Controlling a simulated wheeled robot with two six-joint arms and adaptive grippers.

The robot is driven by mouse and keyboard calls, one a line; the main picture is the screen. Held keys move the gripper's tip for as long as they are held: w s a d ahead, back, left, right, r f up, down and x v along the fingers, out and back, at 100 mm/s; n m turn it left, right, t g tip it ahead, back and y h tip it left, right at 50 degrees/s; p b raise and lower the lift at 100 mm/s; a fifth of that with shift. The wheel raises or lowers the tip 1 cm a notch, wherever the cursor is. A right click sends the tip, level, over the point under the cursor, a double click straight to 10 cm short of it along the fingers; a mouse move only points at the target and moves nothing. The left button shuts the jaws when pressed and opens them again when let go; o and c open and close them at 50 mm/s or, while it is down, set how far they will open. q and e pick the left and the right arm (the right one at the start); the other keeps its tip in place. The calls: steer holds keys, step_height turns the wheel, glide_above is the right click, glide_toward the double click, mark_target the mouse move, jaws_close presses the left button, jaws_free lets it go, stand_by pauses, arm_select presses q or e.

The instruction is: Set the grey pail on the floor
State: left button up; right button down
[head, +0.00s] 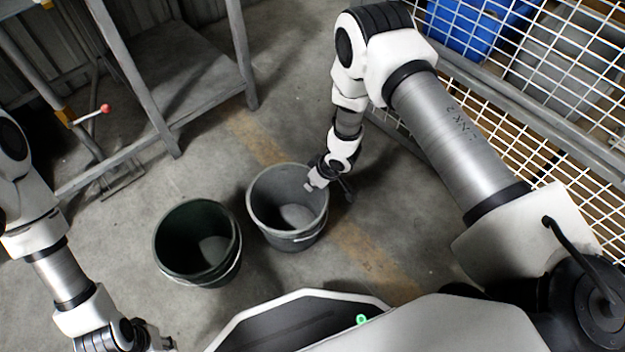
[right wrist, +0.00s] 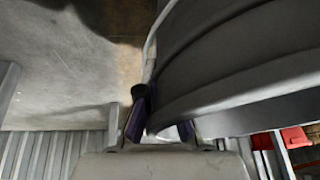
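The grey pail (head: 308,232) is upright in the middle of the head view, its open top facing up. I cannot tell whether its base touches the floor (head: 160,205). My right gripper (head: 322,180) is at the pail's right rim and looks shut on it. In the right wrist view the pail's ribbed wall (right wrist: 240,60) fills the right side, and the fingers (right wrist: 160,120) are at its edge, partly hidden by it. My left gripper (head: 150,340) is low at the left, away from the pail; its finger opening is not clear.
A dark green pail (head: 197,245) stands just left of the grey pail. A metal shelf frame (head: 205,85) is at the back left. A white wire-mesh fence (head: 560,75) with a blue crate (head: 462,28) behind it is on the right. A worn yellow line (head: 372,262) crosses the floor.

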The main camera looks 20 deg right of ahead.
steer(key=shift+f, duration=0.25)
steer(key=c, duration=1.2)
jaws_free()
steer(key=shift+c, duration=0.2)
